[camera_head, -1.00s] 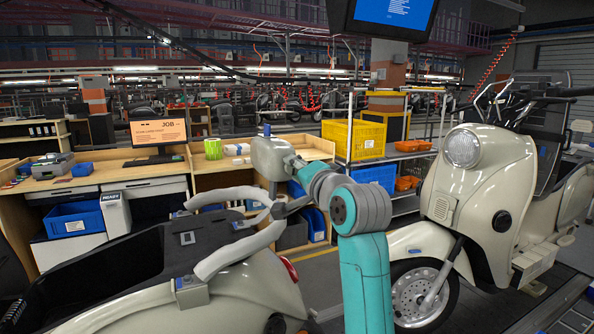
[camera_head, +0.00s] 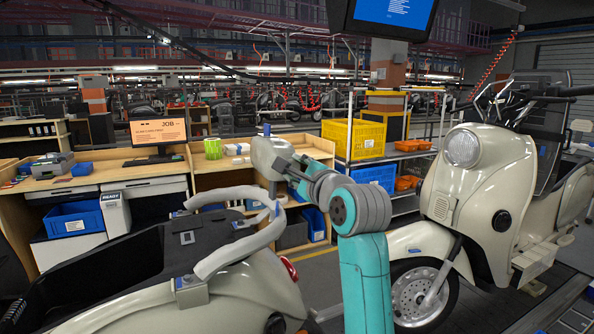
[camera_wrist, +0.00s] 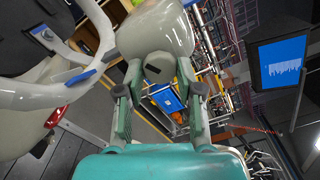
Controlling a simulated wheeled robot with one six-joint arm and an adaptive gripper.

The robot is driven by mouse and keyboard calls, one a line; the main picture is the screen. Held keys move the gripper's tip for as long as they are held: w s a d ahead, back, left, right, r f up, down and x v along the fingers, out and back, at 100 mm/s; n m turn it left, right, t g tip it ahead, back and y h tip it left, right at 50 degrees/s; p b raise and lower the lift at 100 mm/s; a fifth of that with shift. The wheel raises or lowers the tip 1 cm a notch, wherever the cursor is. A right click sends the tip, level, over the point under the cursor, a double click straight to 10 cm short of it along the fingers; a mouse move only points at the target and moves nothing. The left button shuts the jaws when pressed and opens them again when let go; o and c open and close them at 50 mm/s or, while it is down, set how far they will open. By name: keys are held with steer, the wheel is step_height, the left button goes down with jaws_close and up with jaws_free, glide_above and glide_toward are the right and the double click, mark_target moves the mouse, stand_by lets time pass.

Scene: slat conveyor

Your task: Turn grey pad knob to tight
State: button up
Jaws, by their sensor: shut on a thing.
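In the wrist view, the fingers of my gripper (camera_wrist: 157,82) flank the lower end of a pale grey rounded pad (camera_wrist: 155,32) and are shut on it. A small dark patch on the pad shows between the fingertips. In the head view, the pad (camera_head: 267,157) sits at the end of my arm, above the pale curved rail.
Another cream scooter (camera_head: 480,180) stands at the right. A wooden bench (camera_head: 110,172) and a yellow crate (camera_head: 353,139) are behind.

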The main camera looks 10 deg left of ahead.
steer(key=m, duration=0.5)
steer(key=shift+m, duration=0.4)
stand_by(0.3)
steer(key=o, duration=1.2)
steer(key=shift+f, duration=0.1)
steer(key=shift+c, duration=0.2)
steer(key=shift+s, duration=0.1)
steer(key=v, duration=1.2)
